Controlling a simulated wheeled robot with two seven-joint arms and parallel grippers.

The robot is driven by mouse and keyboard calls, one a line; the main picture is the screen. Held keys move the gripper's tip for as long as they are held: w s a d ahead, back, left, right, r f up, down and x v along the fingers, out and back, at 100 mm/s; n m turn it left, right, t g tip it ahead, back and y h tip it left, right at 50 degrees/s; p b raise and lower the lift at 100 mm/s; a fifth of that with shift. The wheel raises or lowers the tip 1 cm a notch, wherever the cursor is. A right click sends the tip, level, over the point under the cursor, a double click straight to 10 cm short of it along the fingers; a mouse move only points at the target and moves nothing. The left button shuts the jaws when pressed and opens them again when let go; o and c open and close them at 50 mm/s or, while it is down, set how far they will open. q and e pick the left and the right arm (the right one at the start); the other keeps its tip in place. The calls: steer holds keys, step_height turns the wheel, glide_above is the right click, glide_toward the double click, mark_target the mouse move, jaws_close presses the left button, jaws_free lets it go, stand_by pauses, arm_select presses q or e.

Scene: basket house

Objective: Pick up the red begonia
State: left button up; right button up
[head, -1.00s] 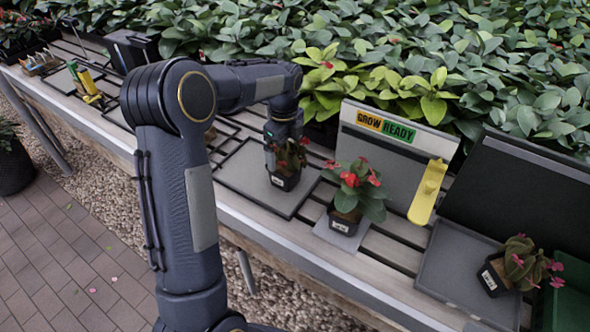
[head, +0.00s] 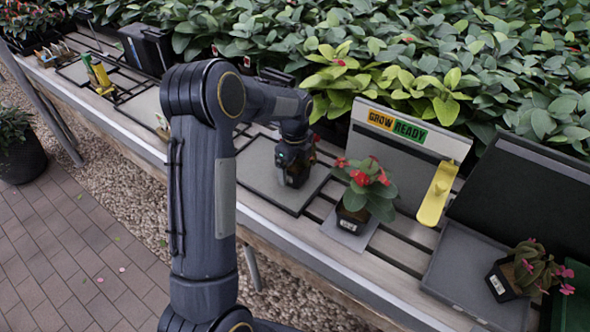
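A potted plant with red flowers and broad green leaves (head: 378,197) stands upright in a small black pot on a light grey square, right of my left gripper. My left gripper (head: 293,172) points down over the dark tray to the left of it. A small dark pot with reddish leaves stood at that spot earlier; now the gripper and wrist hide most of it, and I cannot tell whether the fingers are closed on it. A third potted plant with pink flowers (head: 522,270) leans over on a grey tray at the right. My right gripper is not in view.
A grey panel with a "GROW READY" label (head: 398,127) and a yellow tag (head: 436,193) stands behind the red-flowered plant. Dense foliage fills the back. The slatted bench's front edge runs diagonally. A yellow-and-green tool (head: 101,76) lies far left.

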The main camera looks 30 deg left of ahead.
arm_select(q)
steer(key=c, duration=0.9)
steer(key=shift+r, duration=0.1)
steer(key=shift+r, duration=0.6)
steer(key=s+d+r, duration=0.2)
steer(key=s+r, duration=0.1)
steer(key=s, duration=0.1)
steer(key=s+d+r, duration=0.2)
steer(key=s+r, duration=0.2)
steer(key=s+d+r, duration=0.2)
steer(key=s+r, duration=0.2)
steer(key=shift+s+d+r+b, duration=0.25)
steer(key=shift+d+b, duration=0.05)
steer(key=shift+d, duration=0.05)
